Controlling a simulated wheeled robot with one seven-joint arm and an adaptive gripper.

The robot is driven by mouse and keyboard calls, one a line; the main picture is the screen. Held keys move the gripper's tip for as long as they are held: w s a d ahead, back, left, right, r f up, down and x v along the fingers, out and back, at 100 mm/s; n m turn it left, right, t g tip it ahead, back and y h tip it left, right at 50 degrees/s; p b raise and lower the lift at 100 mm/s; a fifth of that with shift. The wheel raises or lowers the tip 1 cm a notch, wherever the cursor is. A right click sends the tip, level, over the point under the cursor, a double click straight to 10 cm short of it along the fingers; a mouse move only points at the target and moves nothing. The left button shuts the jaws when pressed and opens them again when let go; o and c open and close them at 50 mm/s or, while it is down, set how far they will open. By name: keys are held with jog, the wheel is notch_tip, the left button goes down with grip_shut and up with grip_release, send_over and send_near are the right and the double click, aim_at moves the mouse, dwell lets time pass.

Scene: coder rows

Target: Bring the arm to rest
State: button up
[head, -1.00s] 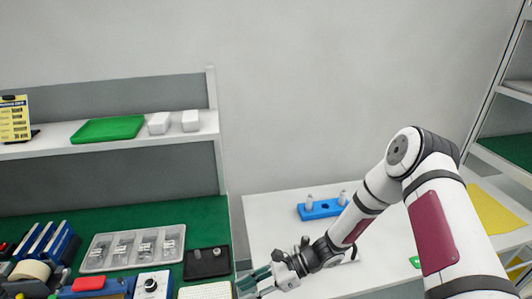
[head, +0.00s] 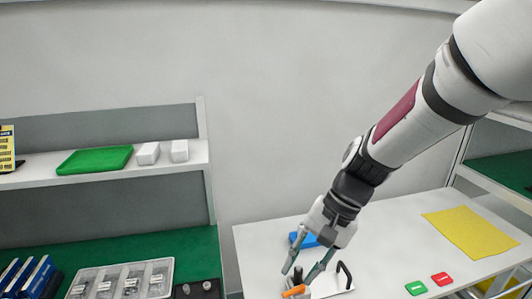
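My arm comes in from the upper right in the head view. My gripper (head: 303,271) points down over the near left part of the white table (head: 385,245). Its two fingers are spread apart, with no object visibly clamped between them. A small orange piece (head: 294,291) and a dark upright part show by the fingertips at the bottom edge; I cannot tell whether the fingers touch them. A blue block (head: 303,240) lies behind the gripper and is mostly hidden by it.
A black hooked handle (head: 346,274) stands just right of the gripper. A green tile (head: 416,288), a red tile (head: 441,279) and a yellow cloth (head: 470,231) lie on the right. A grey parts tray (head: 122,277) is on the left green bench; above it is a shelf (head: 185,157).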

jog(key=s+d+r+n+t+h, duration=0.4)
jog(key=s+d+r, duration=0.7)
jog(key=r, duration=0.4)
jog(key=s+n+t, duration=0.1)
jog(key=t, duration=0.1)
jog(key=shift+s+d+t+h, duration=0.35)
jog(key=shift+d+t+h, duration=0.05)
